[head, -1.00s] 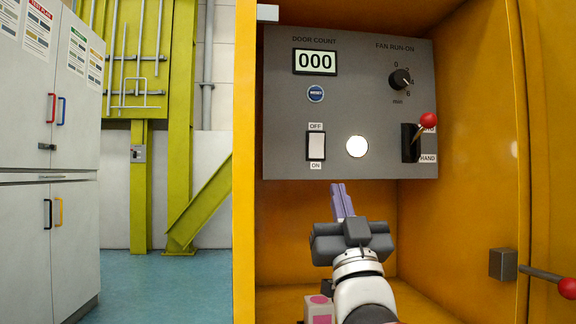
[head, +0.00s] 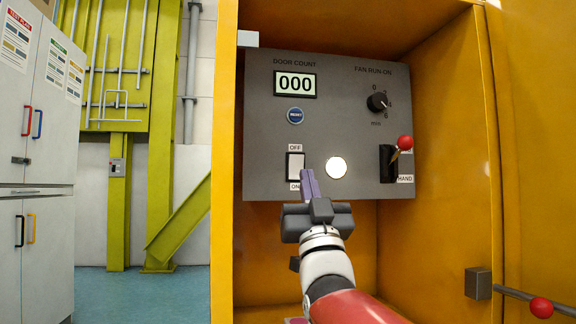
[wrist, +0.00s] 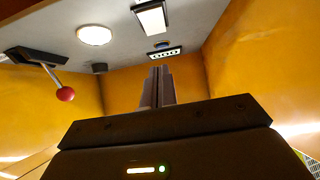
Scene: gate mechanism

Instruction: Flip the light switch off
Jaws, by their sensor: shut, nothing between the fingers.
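The light switch (head: 296,167) is a white rocker on the grey panel, with an OFF label above it and an ON label below; it also shows in the wrist view (wrist: 152,18). I cannot tell which way the rocker is tilted. My gripper (head: 309,174) is shut and empty, its purple-grey fingers pointing up just right of the switch's lower part in the head view. The fingers (wrist: 158,72) also show upright in the wrist view. Whether they touch the panel is not clear; a gap to the switch shows in the wrist view.
The grey panel (head: 259,152) sits inside a yellow cabinet (head: 400,265). A lit round lamp (head: 336,168) is right of the fingers, then a red-knobbed lever (head: 404,143). A dial (head: 378,102), a blue button (head: 295,116) and a counter display (head: 295,84) are above.

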